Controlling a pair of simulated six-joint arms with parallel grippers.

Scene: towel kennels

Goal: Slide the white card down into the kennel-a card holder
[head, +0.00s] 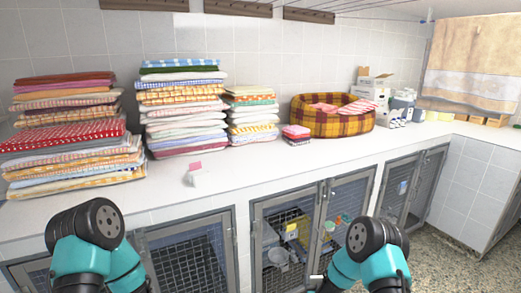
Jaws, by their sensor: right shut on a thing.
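My right gripper (318,282) is low in the head view, mostly cut off by the bottom edge and hidden by my own arm. A small white sliver, which looks like the edge of the white card (317,277), shows at it, in front of the middle kennel doors. Its jaws are shut on it, but the grip itself is hardly visible. My left arm shows at the lower left, but its gripper is not in view. I cannot make out which kennel is kennel-a or a clear card holder on it.
Mesh kennel doors (187,255) line the counter front. On the white counter (240,170) stand tall stacks of folded towels (183,110), a plaid pet bed (333,118) and a small white item with a pink top (195,175). A brown towel (470,62) hangs at right.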

